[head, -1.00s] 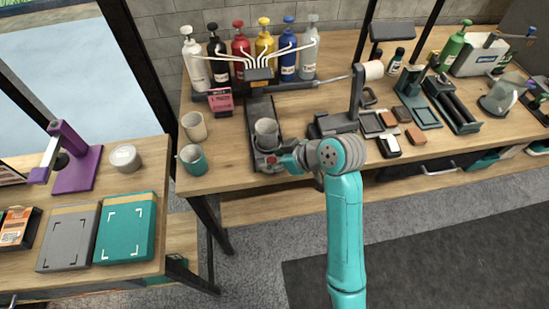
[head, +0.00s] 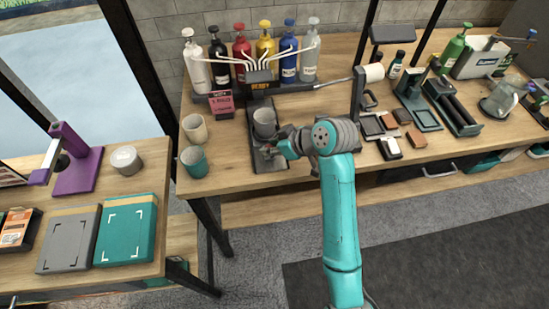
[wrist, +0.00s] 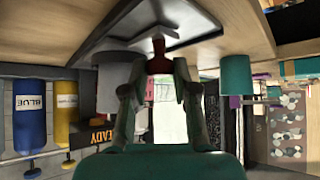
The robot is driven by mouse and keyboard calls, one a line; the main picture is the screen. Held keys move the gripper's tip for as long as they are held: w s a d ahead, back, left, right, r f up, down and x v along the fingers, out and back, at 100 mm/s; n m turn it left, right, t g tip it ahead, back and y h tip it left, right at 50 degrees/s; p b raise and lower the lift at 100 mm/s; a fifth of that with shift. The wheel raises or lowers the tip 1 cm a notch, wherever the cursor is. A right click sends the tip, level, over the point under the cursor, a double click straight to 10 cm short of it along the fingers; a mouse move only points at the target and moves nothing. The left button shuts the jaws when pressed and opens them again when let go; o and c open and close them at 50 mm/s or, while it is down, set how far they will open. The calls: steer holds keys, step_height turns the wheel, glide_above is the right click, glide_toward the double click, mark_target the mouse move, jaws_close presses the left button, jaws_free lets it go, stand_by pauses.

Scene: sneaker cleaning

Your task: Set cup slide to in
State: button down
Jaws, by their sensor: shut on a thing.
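The cup slide (head: 257,139) is a dark carriage on a long grey track (head: 269,165) in front of the pump bottles. A grey cup (head: 265,122) stands upright on it, just in front of the nozzle head with the lit sign (head: 260,86). My gripper (head: 271,151) reaches in from the right at the slide's front. The upside-down wrist view shows its fingers closed about the slide's red knob (wrist: 158,47). The grey cup (wrist: 120,80) shows behind the left finger there. The fingers partly hide the knob in the head view.
A cream cup (head: 195,128) and a teal cup (head: 194,161) stand left of the track. A pink card stand (head: 221,104) is behind them. Several coloured pump bottles (head: 264,52) line the back. A dark upright stand (head: 357,95) is close right of my arm.

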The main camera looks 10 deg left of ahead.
mark_target(271, 126)
steer(key=w, duration=0.2)
steer(key=w+a, duration=0.1)
steer(key=w, duration=0.1)
steer(key=w+a, duration=0.1)
steer(key=w, duration=0.2)
steer(key=shift+w, duration=0.1)
steer(key=c, duration=0.9)
jaws_free()
steer(key=shift+c, duration=0.2)
steer(key=v, duration=1.2)
